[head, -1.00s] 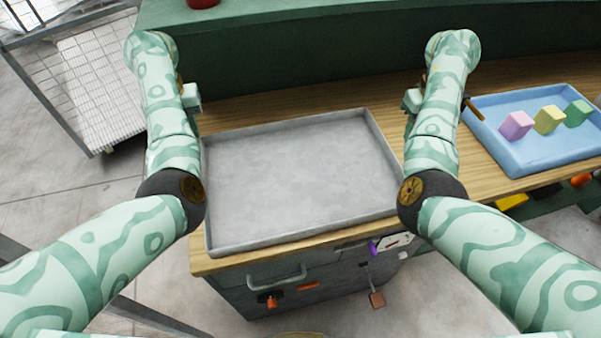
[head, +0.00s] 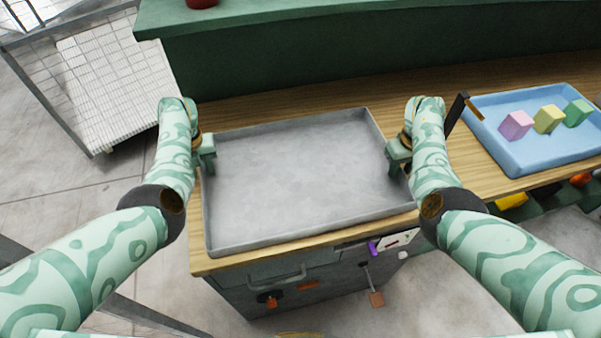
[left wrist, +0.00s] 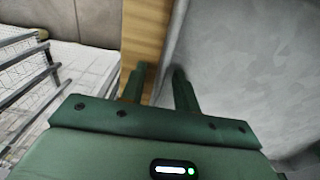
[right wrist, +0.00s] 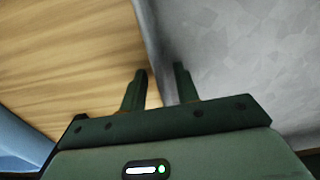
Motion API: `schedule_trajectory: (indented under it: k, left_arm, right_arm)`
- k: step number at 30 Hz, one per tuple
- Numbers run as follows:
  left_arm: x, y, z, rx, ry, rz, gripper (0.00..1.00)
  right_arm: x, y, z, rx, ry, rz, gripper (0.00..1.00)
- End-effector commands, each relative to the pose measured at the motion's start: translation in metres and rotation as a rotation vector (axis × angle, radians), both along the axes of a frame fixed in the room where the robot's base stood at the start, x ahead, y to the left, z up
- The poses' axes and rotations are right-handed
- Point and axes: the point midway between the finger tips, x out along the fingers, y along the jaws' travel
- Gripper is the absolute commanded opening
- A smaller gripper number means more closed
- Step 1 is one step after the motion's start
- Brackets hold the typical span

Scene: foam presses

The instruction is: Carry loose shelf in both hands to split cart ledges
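The loose shelf looks like a grey, shallow tray with a low raised rim (head: 300,238). It lies flat on the wooden counter. My left gripper (head: 208,158) is at its left rim and my right gripper (head: 396,156) is at its right rim. In the left wrist view, the fingers (left wrist: 160,85) are apart, with the tray rim (left wrist: 168,50) running between them. In the right wrist view, the fingers (right wrist: 161,86) are also apart, with the rim (right wrist: 150,35) between them. A wire cart with a white grid deck (head: 115,80) stands at the far left; I cannot make out its ledges.
The wooden counter (head: 270,110) has a green raised back (head: 350,55). A blue tray (head: 520,160) with pink, yellow and green blocks sits to the right. A dark upright piece (head: 456,112) stands near my right gripper. Grey floor is open at left.

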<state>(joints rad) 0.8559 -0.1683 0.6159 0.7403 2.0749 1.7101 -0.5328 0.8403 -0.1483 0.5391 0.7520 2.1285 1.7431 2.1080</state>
Motion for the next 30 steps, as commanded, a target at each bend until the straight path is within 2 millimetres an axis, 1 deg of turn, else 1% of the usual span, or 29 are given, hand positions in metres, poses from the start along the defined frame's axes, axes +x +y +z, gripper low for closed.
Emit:
schedule_trajectory:
  k: [6,7,10,30]
  left_arm:
    - [0.0001,0.0001,-0.0001,0.0,0.0,0.0,0.31]
    - [0.0,0.0002,-0.0001,0.0,0.0,0.0,0.28]
    - [0.0,0.0002,0.0,0.0,0.0,0.0,0.0]
    - [0.0,-0.0001,0.0002,0.0,0.0,0.0,0.0]
  right_arm:
    - [0.0002,-0.0001,0.0001,0.0,0.0,0.0,0.31]
    - [0.0001,-0.0002,0.0001,0.0,0.0,0.0,0.28]
    - [0.0001,-0.0002,0.0002,-0.001,0.0,0.0,0.0]
    - [0.0002,-0.0004,0.0005,-0.001,0.0,0.001,0.0]
